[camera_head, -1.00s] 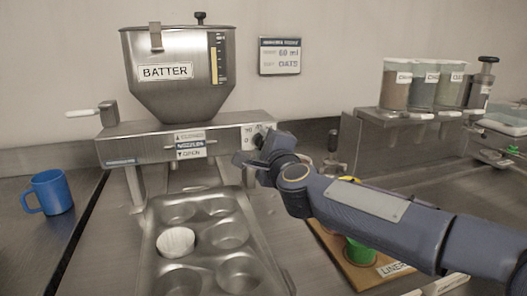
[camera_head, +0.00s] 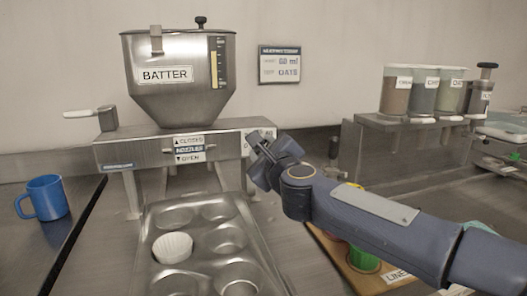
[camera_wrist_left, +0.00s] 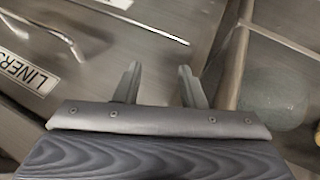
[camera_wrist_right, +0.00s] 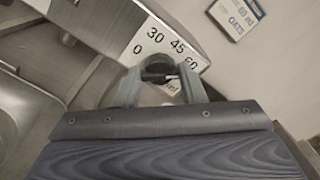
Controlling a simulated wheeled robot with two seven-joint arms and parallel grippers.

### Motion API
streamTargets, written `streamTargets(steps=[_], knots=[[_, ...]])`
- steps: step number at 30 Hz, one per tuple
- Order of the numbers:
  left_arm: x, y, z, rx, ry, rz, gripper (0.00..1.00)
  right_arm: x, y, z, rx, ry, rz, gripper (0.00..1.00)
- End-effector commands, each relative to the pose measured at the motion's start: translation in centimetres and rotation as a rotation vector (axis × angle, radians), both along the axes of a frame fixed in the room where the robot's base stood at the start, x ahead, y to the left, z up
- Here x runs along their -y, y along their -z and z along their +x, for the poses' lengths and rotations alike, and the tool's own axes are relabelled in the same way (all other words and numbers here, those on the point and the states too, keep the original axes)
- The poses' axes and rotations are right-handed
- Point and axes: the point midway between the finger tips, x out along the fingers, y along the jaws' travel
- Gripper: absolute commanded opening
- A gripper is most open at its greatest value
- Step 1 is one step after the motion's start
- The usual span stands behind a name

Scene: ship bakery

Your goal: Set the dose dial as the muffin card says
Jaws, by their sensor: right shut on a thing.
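The batter hopper (camera_head: 180,95) stands on a steel dispenser body (camera_head: 125,153) with a nozzle label. The muffin card (camera_head: 279,64) hangs on the wall to its right and seems to read 60 ml and OATS; it also shows in the right wrist view (camera_wrist_right: 236,16). My right gripper (camera_head: 262,158) is at the body's right end. In the right wrist view it (camera_wrist_right: 160,82) is shut on the dark round dose dial (camera_wrist_right: 156,66), with 0, 30, 45 and 60 printed around it. I cannot surely read the dial's setting. My left gripper (camera_wrist_left: 160,82) is open and empty.
A muffin tin (camera_head: 150,225) with one white liner (camera_head: 173,247) sits below the dispenser. A blue mug (camera_head: 43,197) is at left. Topping jars (camera_head: 424,92) stand on a rack at right. A liners board (camera_head: 345,262) lies under my right arm.

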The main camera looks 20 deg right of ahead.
Motion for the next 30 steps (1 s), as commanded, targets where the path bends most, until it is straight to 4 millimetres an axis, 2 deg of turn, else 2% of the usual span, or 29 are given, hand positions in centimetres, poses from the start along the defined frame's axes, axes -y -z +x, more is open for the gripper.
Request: streamTargets(steps=[9,10,15,24,30], knots=[[0.0,0.0,0.0,0.0,0.0,0.0,0.36,0.0,0.2,0.0,-0.004,0.0,0.005,0.14],[0.0,0.0,0.0,0.0,0.0,0.0,0.36,0.0,0.2,0.0,-0.004,0.0,0.005,0.38],[0.0,0.0,0.0,0.0,0.0,0.0,0.36,0.0,0.1,0.0,-0.003,0.0,0.003,0.58],[0.0,0.0,0.0,0.0,0.0,0.0,0.36,0.0,0.0,-0.2,-0.001,-0.001,0.002,0.58],[0.0,-0.1,0.0,0.0,0.0,0.0,0.36,0.1,-0.1,-2.9,0.001,-0.001,0.002,0.58]])
